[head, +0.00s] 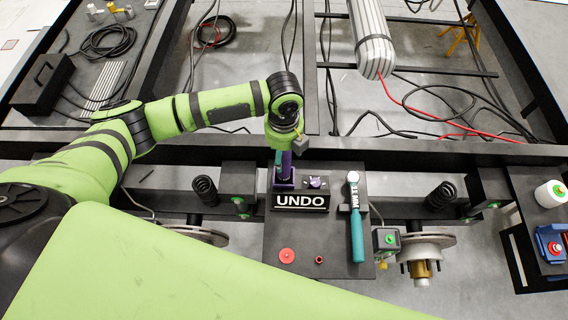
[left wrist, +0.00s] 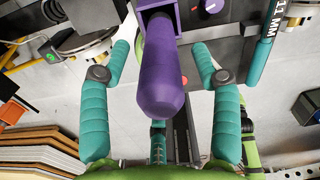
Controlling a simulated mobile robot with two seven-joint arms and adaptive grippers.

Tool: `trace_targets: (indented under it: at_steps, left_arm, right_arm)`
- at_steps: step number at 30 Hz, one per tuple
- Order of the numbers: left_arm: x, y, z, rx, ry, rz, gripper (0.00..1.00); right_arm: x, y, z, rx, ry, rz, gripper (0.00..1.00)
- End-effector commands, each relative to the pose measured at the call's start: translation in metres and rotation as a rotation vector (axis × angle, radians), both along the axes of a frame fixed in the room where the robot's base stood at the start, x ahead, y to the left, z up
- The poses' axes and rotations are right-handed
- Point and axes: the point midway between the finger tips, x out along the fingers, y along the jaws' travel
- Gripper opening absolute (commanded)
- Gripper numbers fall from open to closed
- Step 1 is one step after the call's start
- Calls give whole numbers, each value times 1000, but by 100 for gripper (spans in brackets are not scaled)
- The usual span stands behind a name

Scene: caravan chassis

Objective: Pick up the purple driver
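The purple driver (left wrist: 160,82) fills the middle of the left wrist view, its thick rounded handle toward the camera and its other end in a square purple holder (left wrist: 166,14). In the head view the purple driver (head: 286,161) stands beside the UNDO sign (head: 300,201), partly hidden by my left gripper (head: 282,153). In the left wrist view my left gripper (left wrist: 160,48) is open, with one teal finger on each side of the handle and a visible gap at both sides. My right gripper is not in view.
A teal-handled torque wrench (head: 357,225) marked 11 MM lies on the dark plate (head: 320,250). A purple knob (head: 315,183), a red disc (head: 287,256) and a small red ring (head: 319,260) are nearby. A dark chassis beam (head: 400,154) runs behind. Springs flank the plate.

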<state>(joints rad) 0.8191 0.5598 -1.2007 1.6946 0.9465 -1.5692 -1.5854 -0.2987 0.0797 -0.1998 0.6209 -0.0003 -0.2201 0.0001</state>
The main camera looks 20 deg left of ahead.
Motion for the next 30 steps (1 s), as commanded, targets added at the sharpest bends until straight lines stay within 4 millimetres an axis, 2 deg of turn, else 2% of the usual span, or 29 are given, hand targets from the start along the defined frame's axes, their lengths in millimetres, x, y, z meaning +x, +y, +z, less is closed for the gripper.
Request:
trace_targets:
  at_steps: [1, 4, 5, 17, 20, 30]
  left_arm:
    - [0, 0, 0, 0, 0, 0, 44]
    - [0, 0, 0, 0, 0, 0, 4]
    - [0, 0, 0, 0, 0, 0, 0]
    - [2, 0, 7, -3, -4, 1, 0]
    - [2, 0, 20, -3, -7, 0, 0]
    - [2, -1, 83, -3, -7, 1, 0]
  right_arm:
    - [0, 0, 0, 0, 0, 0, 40]
    - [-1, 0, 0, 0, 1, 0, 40]
    - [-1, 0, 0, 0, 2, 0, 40]
    - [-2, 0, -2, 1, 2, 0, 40]
    - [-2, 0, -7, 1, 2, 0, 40]
    - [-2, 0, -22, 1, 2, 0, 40]
